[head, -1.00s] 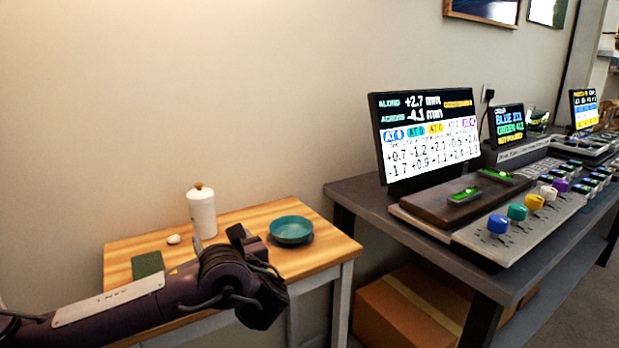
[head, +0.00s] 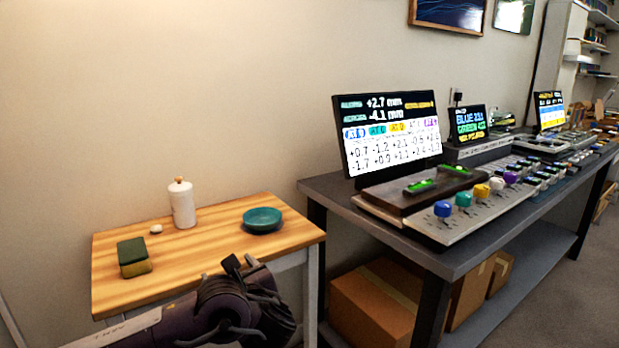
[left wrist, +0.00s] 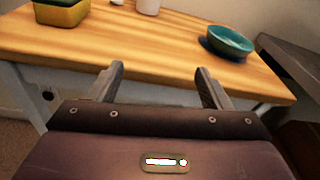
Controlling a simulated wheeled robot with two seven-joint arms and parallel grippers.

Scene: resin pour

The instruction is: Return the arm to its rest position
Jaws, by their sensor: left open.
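My left arm comes in from the lower left in the head view, and its gripper (head: 248,268) is in front of the near edge of the wooden side table (head: 190,258). In the left wrist view the two fingers of the left gripper (left wrist: 158,88) stand apart with nothing between them. They point toward the table's front edge, and I cannot tell whether they reach over it. My right gripper is in neither view.
On the side table are a teal bowl (head: 262,219), a white bottle (head: 183,205), a small white lump (head: 156,229) and a green-and-yellow sponge (head: 134,257). A grey workbench (head: 340,196) with screens and coloured knobs stands right. Cardboard boxes (head: 372,308) sit beneath it.

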